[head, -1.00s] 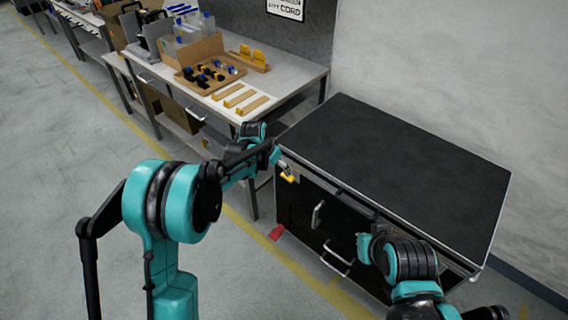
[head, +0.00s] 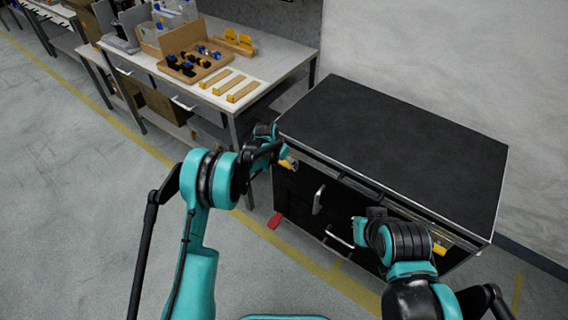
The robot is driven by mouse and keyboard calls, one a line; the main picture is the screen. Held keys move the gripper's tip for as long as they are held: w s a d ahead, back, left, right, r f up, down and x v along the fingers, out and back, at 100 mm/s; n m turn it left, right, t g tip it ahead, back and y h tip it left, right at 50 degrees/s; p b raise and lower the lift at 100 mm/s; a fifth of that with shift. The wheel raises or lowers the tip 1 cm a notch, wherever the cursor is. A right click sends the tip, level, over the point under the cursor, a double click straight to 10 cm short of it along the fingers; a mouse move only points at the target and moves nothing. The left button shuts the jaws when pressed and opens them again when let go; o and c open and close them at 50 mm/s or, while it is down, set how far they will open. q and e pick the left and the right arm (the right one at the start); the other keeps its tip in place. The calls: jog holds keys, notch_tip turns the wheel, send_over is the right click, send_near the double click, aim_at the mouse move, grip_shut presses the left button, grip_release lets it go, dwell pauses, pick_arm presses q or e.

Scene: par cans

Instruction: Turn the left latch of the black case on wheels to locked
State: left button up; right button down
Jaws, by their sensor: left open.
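The black case (head: 395,145) stands against the wall at the right, with a flat dark top and metal edges. Its left latch (head: 288,163) has a yellow handle and sits high on the front face near the left corner. My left gripper (head: 279,150) is open, right at this latch; whether it touches the latch I cannot tell. My arm hides part of that corner. A second yellow latch (head: 439,248) shows at the right of the front. My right gripper (head: 361,227) is before the front face, seen from behind, its fingers unclear.
A metal handle (head: 319,199) and a lower bar handle (head: 339,238) are on the case front. A red pedal-like piece (head: 275,220) is low at its left. A workbench (head: 270,75) with a wooden tray (head: 185,79) stands behind left. Floor at left is clear.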

aim_at(290, 168)
pick_arm(q)
jog(key=c, duration=1.2)
jog(key=shift+o, duration=0.2)
jog(key=shift+s+d+y, duration=0.1)
jog(key=shift+y, duration=0.2)
jog(key=y, duration=0.1)
jog(key=t+y, duration=0.1)
jog(key=m+t, duration=0.1)
jog(key=shift+s+d+f+y, duration=0.1)
jog(key=shift+s+d+y, duration=0.15)
jog(key=shift+d+y, duration=0.15)
jog(key=t+y, duration=0.3)
jog(key=shift+s+d+f+m, duration=0.25)
jog(key=shift+d+f+m, duration=0.1)
jog(key=shift+m, duration=0.05)
jog(key=t+y, duration=0.1)
jog(key=m+t+y, duration=0.1)
jog(key=t+y, duration=0.1)
jog(key=shift+s+d+f, duration=0.15)
jog(key=shift+d+f, duration=0.05)
jog(key=shift+f, duration=0.2)
jog(key=shift+f+m+t+y, duration=0.3)
jog(key=shift+m+t+y, duration=0.3)
jog(key=shift+t+y, duration=0.5)
